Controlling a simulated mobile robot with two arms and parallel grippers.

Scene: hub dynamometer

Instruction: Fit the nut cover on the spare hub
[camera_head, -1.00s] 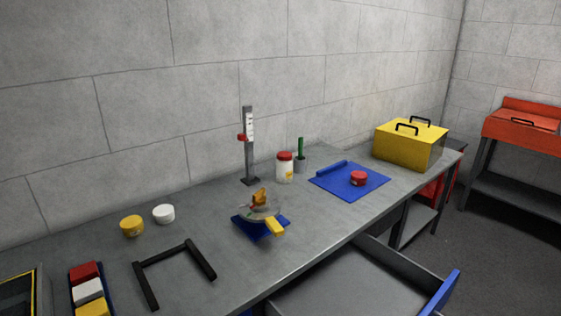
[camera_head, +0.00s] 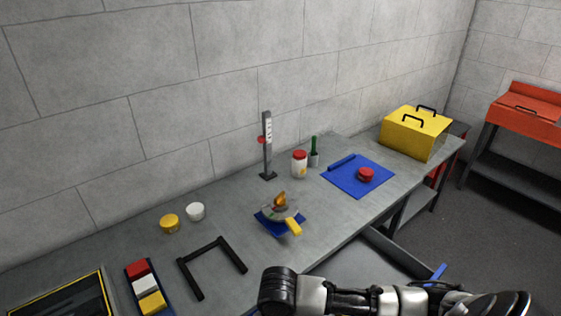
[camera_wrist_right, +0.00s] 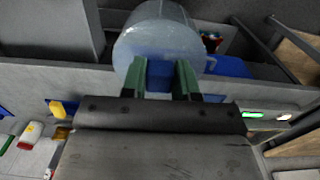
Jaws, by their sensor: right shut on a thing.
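My right gripper (camera_wrist_right: 159,78) shows in the right wrist view, its two green fingers shut on a blue part of a pale grey-blue round piece (camera_wrist_right: 158,37). The fingers and wrist hide part of this piece; I cannot tell for sure that it is the nut cover. In the head view my right arm crosses the lower right, and its gripper cannot be made out there. No thing in the head view is clearly the spare hub. A red round piece (camera_head: 366,174) lies on a blue mat (camera_head: 345,182). My left gripper is not in view.
On the bench are a yellow cap (camera_head: 169,223), a white cap (camera_head: 195,211), a black U-shaped frame (camera_head: 183,267), a blue tray (camera_head: 266,221), an upright gauge (camera_head: 267,145), a red-lidded jar (camera_head: 299,165) and a yellow toolbox (camera_head: 410,136). An open drawer (camera_head: 350,268) juts out in front.

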